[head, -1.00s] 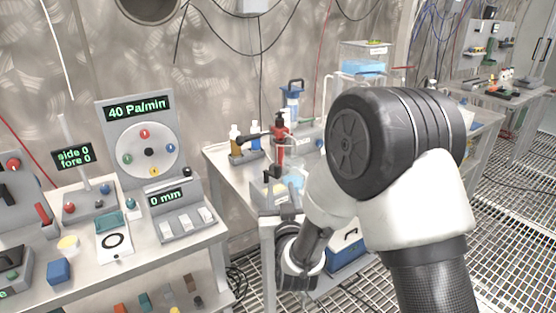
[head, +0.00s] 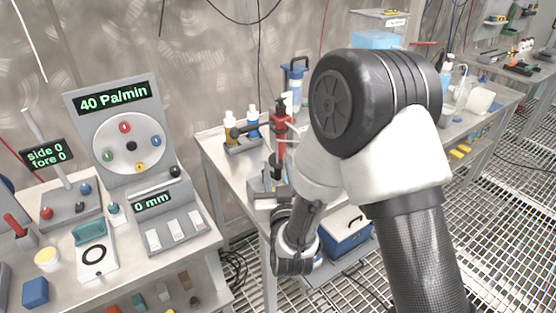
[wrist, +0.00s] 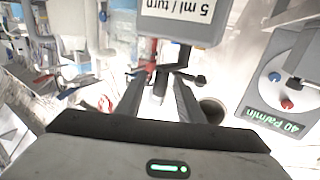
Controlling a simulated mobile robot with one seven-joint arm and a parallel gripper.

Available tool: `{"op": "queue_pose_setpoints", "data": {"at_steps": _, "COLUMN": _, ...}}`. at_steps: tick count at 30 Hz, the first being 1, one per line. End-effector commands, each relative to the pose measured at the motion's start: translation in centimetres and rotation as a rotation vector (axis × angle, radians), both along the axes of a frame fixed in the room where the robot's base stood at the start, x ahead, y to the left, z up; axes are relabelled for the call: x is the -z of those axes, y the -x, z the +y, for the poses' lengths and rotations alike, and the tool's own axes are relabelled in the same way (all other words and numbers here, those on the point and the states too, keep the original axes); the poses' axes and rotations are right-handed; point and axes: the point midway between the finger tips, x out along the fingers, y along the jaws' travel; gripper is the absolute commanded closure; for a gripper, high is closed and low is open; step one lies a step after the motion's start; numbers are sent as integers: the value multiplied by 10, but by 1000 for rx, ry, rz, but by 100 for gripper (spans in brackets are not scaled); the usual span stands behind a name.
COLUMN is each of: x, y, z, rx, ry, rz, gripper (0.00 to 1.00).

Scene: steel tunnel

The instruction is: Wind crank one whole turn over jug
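In the wrist view, a grey box marked "5 ml / turn" (wrist: 185,20) appears upside down at the top. A dark crank (wrist: 178,72) sticks out below it, with a pale upright piece (wrist: 160,88) at one end. My gripper (wrist: 158,88) is open, its two dark fingers spread on either side of that pale piece. I cannot tell whether they touch it. A round, dark-mouthed vessel (wrist: 212,108) stands just right of the fingers; I cannot tell whether it is the jug. In the head view, my arm hides most of the crank area and the gripper.
In the head view, a panel reading "40 Pa/min" (head: 113,98) stands on the left bench. Grated floor (head: 500,200) is clear at right.

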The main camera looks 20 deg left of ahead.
Motion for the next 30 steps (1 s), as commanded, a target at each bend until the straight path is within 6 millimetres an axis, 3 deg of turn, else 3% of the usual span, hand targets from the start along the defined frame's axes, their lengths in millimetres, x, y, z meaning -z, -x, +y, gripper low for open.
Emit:
{"op": "queue_pose_setpoints", "data": {"at_steps": 12, "x": 0, "y": 3, "z": 0, "rx": -1, "ry": 0, "rz": 1, "gripper": 66}}
{"op": "queue_pose_setpoints", "data": {"at_steps": 19, "x": 0, "y": 3, "z": 0, "rx": -1, "ry": 0, "rz": 0, "gripper": 100}}
{"op": "queue_pose_setpoints", "data": {"at_steps": 30, "x": 2, "y": 6, "z": 3, "rx": 59, "ry": -3, "rz": -1, "gripper": 100}}
